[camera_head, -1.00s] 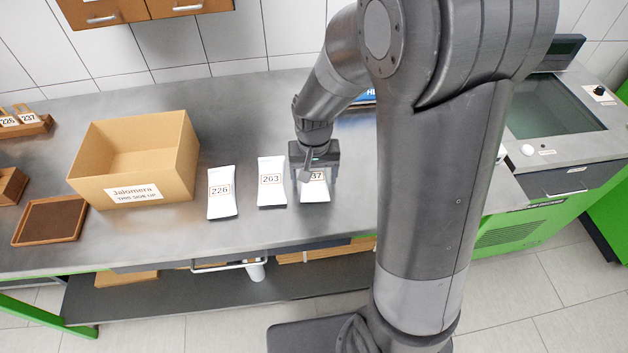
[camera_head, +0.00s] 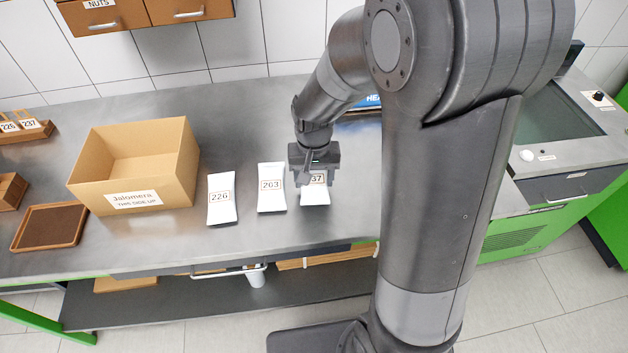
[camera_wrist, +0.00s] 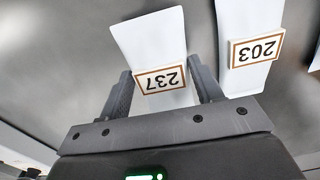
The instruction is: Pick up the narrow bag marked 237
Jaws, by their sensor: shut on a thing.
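The narrow white bag marked 237 (camera_head: 316,194) is at the right end of a row of white bags on the metal bench. In the head view its upper part is hidden by my gripper (camera_head: 314,172). In the wrist view the bag (camera_wrist: 150,42) lies between the two fingers of my gripper (camera_wrist: 163,88), with its label upside down. The fingers are shut on the bag's sides near the label. I cannot tell whether the bag is clear of the bench.
The bag marked 203 (camera_head: 271,198) lies just left of it, and the bag marked 226 (camera_head: 221,208) further left. An open cardboard box (camera_head: 150,180) and a brown tray (camera_head: 50,226) stand on the left of the bench.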

